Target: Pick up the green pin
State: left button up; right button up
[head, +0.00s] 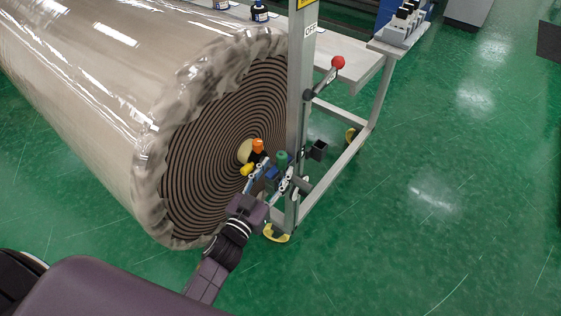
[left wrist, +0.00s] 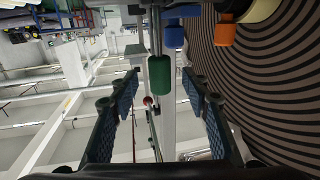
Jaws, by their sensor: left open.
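The green pin (head: 282,158) stands by the metal post in front of the wrapped roll's end. In the left wrist view the green pin (left wrist: 158,74) shows in the gap between the fingertips, with its lower end towards me. My left gripper (head: 271,180) is open, its fingers pointing up towards the pins. In the left wrist view its two fingers (left wrist: 163,80) are spread wide, and no contact with the pin is visible. An orange pin (head: 258,145), a blue pin (head: 272,172) and a yellow pin (head: 247,169) are close by. My right gripper is out of view.
The large wrapped roll (head: 105,70) fills the left side, close behind the pins. The metal post (head: 300,90) stands close on the right, with a red-knobbed lever (head: 338,62). A grey frame (head: 345,160) extends rightward. Green floor (head: 450,220) is clear at right.

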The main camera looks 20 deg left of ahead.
aim_at(279, 165)
pick_arm(q)
jog(key=w, duration=0.4)
jog(key=shift+d, duration=0.35)
jog(key=shift+f, duration=0.1)
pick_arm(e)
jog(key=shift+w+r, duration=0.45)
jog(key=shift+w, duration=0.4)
pick_arm(q)
grip_shut()
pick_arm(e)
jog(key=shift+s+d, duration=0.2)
